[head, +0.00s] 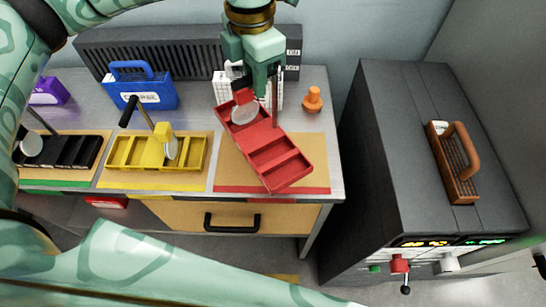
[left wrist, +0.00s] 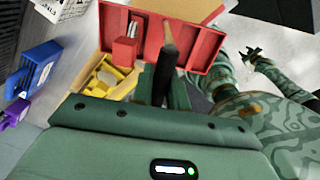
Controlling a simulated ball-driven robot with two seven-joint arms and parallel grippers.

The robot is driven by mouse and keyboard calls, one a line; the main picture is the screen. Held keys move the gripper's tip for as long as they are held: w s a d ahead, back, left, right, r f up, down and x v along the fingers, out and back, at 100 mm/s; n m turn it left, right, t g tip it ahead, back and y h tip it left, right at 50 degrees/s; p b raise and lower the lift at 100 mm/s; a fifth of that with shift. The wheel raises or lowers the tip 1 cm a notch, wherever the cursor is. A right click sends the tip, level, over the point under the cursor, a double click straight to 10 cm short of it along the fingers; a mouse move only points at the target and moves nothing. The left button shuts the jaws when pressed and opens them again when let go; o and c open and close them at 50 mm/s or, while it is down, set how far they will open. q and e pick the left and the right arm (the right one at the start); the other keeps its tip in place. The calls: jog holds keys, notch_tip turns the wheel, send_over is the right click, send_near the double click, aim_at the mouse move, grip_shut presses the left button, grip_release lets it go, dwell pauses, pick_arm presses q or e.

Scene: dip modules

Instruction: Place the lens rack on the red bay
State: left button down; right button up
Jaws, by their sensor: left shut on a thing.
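The red lens rack (head: 272,150) has open compartments, a pale round lens (head: 245,113) and an upright post. My left gripper (head: 264,88) is shut on the rack's post, with the rack hanging below it. The rack is over the red bay (head: 318,172), a tan mat with a red front stripe. It is turned at an angle to the mat, its near end by the stripe. It appears raised, but the exact gap is unclear. The rack (left wrist: 205,45) also shows in the left wrist view, around the dark post.
A yellow rack (head: 125,152) stands on the yellow-striped bay to the left, a black rack (head: 75,152) on the green-striped one. A blue toolbox (head: 150,93), white rack (head: 222,82) and orange knob (head: 313,100) stand behind. A dark cabinet (head: 400,130) is right.

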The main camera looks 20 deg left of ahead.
aim_at(272, 74)
pick_arm(q)
jog(key=n, duration=0.2)
jog(key=w+d+n, duration=0.1)
jog(key=n, duration=0.3)
jog(key=shift+w+d+f+b, duration=0.1)
jog(key=shift+w+d+b, duration=0.1)
jog(key=shift+w+b, duration=0.15)
jog(key=n, duration=0.4)
jog(key=shift+w+d+b, duration=0.3)
jog(key=shift+w+d, duration=0.05)
jog(key=shift+w, duration=0.05)
jog(key=shift+f+n, duration=0.2)
jog(key=shift+n, duration=0.3)
notch_tip(272, 74, down, 10)
jog(key=shift+r+b, duration=0.2)
jog(key=shift+b, duration=0.6)
jog(key=shift+d, duration=0.1)
jog(key=c, duration=1.8)
grip_release()
jog(key=shift+f, duration=0.1)
jog(key=o, duration=0.4)
